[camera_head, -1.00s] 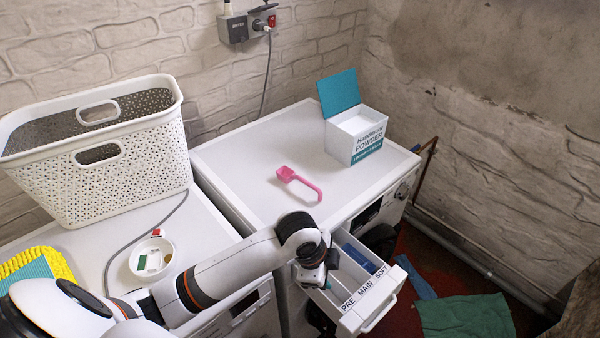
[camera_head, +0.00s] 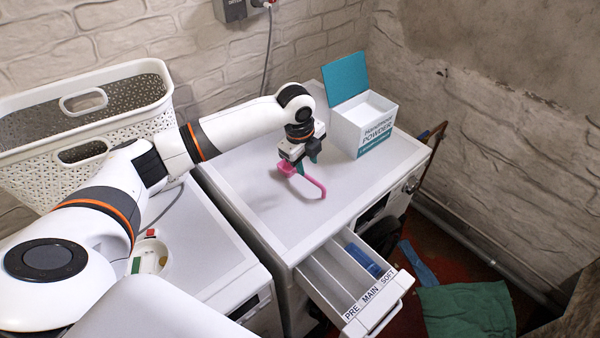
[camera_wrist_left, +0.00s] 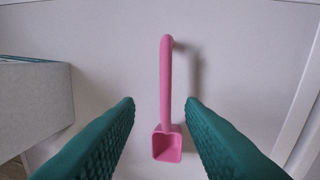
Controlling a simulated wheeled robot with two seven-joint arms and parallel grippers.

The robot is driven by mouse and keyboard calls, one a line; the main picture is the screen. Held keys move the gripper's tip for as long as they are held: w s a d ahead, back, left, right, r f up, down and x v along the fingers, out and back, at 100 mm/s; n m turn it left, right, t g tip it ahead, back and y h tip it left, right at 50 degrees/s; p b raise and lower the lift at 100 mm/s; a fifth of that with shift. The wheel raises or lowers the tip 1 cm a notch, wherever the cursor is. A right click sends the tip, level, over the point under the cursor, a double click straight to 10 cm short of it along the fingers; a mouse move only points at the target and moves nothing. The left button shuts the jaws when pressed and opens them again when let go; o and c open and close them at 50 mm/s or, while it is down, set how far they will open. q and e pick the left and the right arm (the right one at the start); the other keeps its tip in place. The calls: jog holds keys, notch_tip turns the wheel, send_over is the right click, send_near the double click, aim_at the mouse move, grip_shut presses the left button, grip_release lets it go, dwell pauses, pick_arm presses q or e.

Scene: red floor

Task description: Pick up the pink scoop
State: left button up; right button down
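The pink scoop (camera_head: 316,184) lies on the white top of the washing machine (camera_head: 255,200). My left gripper (camera_head: 304,166) is above the scoop's cup end and partly hides it in the head view. In the left wrist view the scoop (camera_wrist_left: 166,90) stands between the two green fingers, its handle pointing up the picture and its square cup nearer the bottom. The fingers (camera_wrist_left: 160,112) are apart, with a gap on both sides of the scoop. My right gripper is not in view.
An open powder box (camera_head: 365,122) with a teal lid stands right of the gripper. The detergent drawer (camera_head: 345,275) is pulled out at the front. A white laundry basket (camera_head: 90,130) and a small round dish (camera_head: 150,257) are at the left.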

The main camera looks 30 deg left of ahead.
aim_at(309, 177)
pick_arm(q)
jog(key=shift+w+d+f, duration=0.1)
jog(key=shift+f, duration=0.95)
jog(key=f, duration=0.1)
jog(key=f+p, duration=0.1)
jog(key=f, duration=0.1)
jog(key=shift+d+f, duration=0.3)
jog(key=shift+d, duration=0.05)
jog(key=shift+w+f, duration=0.15)
jog(key=shift+f, duration=0.35)
grip_shut()
